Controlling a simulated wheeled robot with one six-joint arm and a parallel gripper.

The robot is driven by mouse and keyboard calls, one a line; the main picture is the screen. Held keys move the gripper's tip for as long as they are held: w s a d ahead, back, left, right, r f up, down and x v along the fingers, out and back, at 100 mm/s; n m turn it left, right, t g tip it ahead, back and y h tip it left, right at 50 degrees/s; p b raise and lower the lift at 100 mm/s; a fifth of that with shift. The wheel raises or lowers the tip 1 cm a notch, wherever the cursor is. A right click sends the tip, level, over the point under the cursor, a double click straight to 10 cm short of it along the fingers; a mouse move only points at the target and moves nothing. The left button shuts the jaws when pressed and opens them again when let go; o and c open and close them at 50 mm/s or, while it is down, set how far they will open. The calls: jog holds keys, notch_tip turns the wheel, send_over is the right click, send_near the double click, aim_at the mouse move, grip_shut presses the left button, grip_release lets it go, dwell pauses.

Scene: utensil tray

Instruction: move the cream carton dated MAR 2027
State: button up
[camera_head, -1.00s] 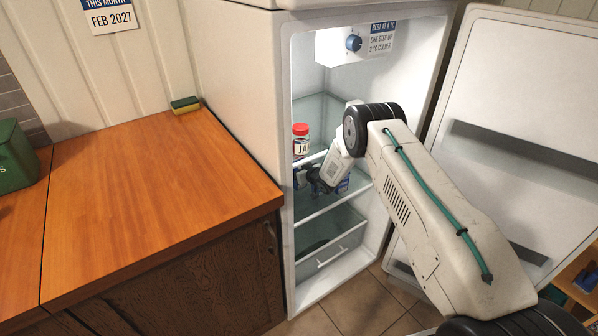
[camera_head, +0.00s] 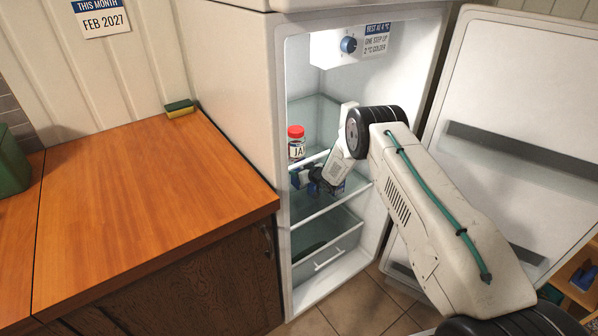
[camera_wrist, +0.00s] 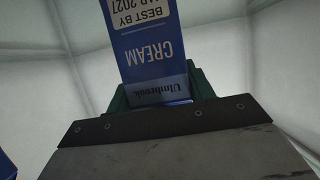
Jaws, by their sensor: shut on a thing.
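The blue and white cream carton (camera_wrist: 150,50) shows close up in the wrist view. Its print reads "CREAM" and "BEST BY MAR 2027" and appears upside down. My gripper (camera_wrist: 160,88) is shut on it, with green finger parts at either side of its near end. In the head view my gripper (camera_head: 308,182) is inside the open fridge, just below the glass shelf with the jar. A small blue patch shows by its fingers there; my wrist and the shelf edge hide much of that area.
A red-lidded jar (camera_head: 296,143) stands on the glass shelf above my gripper. A drawer (camera_head: 325,255) lies below. The fridge door (camera_head: 520,150) is open at right. The wooden counter (camera_head: 150,200) is mostly clear, with a sponge (camera_head: 179,108) at its back. A wall calendar (camera_head: 101,18) reads FEB 2027.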

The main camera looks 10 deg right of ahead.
jog(key=o, duration=1.3)
jog(key=v, duration=0.7)
jog(key=shift+s+d, duration=0.15)
jog(key=shift+s, duration=0.2)
jog(key=shift+r, duration=0.1)
